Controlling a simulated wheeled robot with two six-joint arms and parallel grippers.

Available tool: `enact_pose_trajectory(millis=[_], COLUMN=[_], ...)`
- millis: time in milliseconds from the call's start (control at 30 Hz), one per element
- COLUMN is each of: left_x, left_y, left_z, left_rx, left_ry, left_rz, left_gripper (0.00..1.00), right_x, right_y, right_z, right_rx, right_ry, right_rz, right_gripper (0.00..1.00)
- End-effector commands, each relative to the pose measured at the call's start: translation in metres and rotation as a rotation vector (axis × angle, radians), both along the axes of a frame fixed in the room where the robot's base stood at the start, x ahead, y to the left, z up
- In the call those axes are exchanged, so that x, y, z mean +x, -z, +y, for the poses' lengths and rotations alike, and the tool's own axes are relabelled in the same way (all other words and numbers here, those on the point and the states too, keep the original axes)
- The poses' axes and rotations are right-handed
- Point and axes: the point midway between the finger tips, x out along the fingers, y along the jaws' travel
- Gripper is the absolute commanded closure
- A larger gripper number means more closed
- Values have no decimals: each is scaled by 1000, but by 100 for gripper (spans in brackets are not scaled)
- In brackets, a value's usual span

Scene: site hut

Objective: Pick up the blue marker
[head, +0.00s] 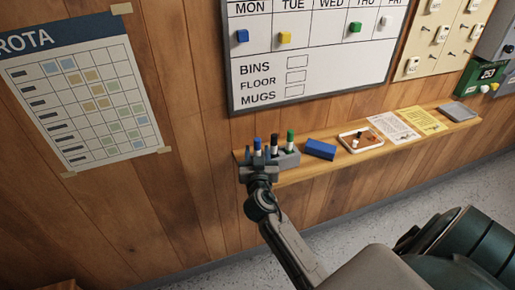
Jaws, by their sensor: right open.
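The blue marker (257,145) stands upright at the left end of a grey holder (290,159) on the wooden ledge (345,160). A black marker (274,142) and a green marker (290,139) stand beside it in the holder. My right gripper (258,160) is open in front of the holder's left end, with its fingers to either side of the blue marker's lower part as seen here. The gripper hides that lower part, and I cannot tell whether it touches the marker. My left gripper is not in view.
Right of the holder on the ledge are a blue eraser block (320,149), a small white tray (348,144), paper sheets (420,120) and a grey item (457,111). A whiteboard (310,85) hangs above. A rota poster (80,90) is on the left wall.

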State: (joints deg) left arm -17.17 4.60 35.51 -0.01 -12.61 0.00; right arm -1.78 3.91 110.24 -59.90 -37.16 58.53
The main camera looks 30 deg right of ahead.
Motion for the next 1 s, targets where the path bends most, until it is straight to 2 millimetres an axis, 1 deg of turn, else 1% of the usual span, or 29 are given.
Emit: enact_pose_trajectory(millis=[67,267,400,467,500,733,800,867,1000], left_x=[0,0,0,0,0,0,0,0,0], left_y=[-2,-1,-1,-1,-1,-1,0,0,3], left_z=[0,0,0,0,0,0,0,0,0], left_rx=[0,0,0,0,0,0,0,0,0], left_ry=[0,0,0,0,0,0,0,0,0], left_rz=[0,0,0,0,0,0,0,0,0], left_gripper=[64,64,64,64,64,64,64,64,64], right_x=[3,3,3,3,3,3,3,3,3], right_y=[0,1,1,1,1,1,-2,-9,-34], right_z=[-2,-2,-2,-2,-2,-2,-2,-2,-2], right_rx=[0,1,1,1,1,1,1,2,1], right_ry=[0,0,0,0,0,1,1,2,2], right_rz=[0,0,1,1,1,1,-1,-2,-5], right_gripper=[57,57,85,97,100,100,100,100,100])
